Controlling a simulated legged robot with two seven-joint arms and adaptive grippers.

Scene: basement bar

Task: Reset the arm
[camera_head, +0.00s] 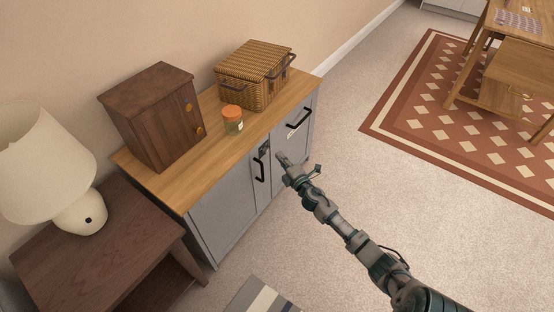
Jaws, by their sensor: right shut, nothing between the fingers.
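My right gripper (283,158) is shut and empty. It is at the front of the grey cabinet (226,211), close to the black door handles. My right arm (345,228) stretches up and left from the lower right corner. I cannot tell whether the fingertips touch the cabinet front. My left arm and gripper are not in view.
On the cabinet's wooden top (183,181) stand a dark wooden box (155,117), a jar with an orange lid (232,119) and a wicker basket (254,77). A lamp (45,160) stands on a side table (95,254) at left.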

